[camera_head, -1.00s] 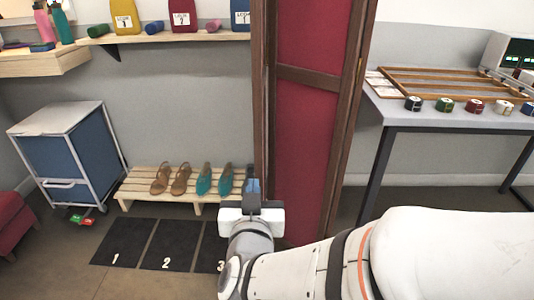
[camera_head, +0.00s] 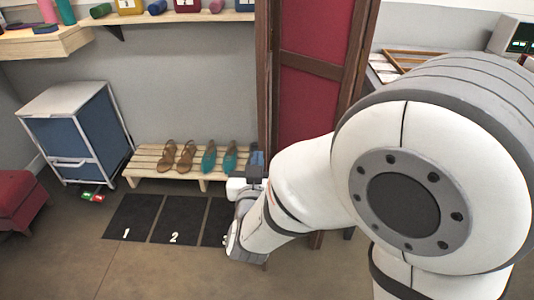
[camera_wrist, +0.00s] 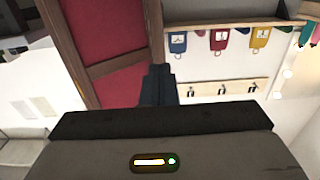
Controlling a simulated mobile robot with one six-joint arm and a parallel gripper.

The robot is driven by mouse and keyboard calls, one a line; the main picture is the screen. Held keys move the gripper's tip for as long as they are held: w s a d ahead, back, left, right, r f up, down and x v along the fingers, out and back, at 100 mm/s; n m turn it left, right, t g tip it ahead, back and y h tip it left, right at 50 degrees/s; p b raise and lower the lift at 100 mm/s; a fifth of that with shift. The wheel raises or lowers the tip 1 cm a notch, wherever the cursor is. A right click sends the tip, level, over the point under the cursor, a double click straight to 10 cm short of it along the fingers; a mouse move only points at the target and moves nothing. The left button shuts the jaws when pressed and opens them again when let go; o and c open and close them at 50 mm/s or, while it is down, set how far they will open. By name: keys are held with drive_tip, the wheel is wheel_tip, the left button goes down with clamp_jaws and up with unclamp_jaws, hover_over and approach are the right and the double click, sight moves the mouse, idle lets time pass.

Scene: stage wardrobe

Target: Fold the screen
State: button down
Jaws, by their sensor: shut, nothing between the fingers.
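The folding screen (camera_head: 308,105) has dark red panels in brown wooden frames. It stands upright in the middle of the head view, with panels at an angle to each other. My arm hides its lower right part. My gripper (camera_head: 257,163) is low at the screen's left edge, by the right end of the shoe bench. In the wrist view the shut fingers (camera_wrist: 157,85) overlap the edge of the screen's frame, with the red panel (camera_wrist: 90,28) to their left. I cannot tell whether they touch the frame.
A slatted bench (camera_head: 150,163) with sandals and teal shoes stands left of the screen, behind numbered black mats (camera_head: 133,217). A blue drawer cart (camera_head: 75,135) and red stool (camera_head: 18,200) are further left. A table with a wooden rack (camera_head: 400,62) is right. Floor in front is open.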

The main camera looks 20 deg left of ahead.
sight(260, 134)
drive_tip(key=x, duration=0.7)
drive_tip(key=shift+w+b, duration=0.15)
drive_tip(key=shift+b, duration=0.2)
drive_tip(key=shift+w+a, duration=0.15)
drive_tip(key=shift+w+a, duration=0.9)
drive_tip(key=shift+w, duration=0.05)
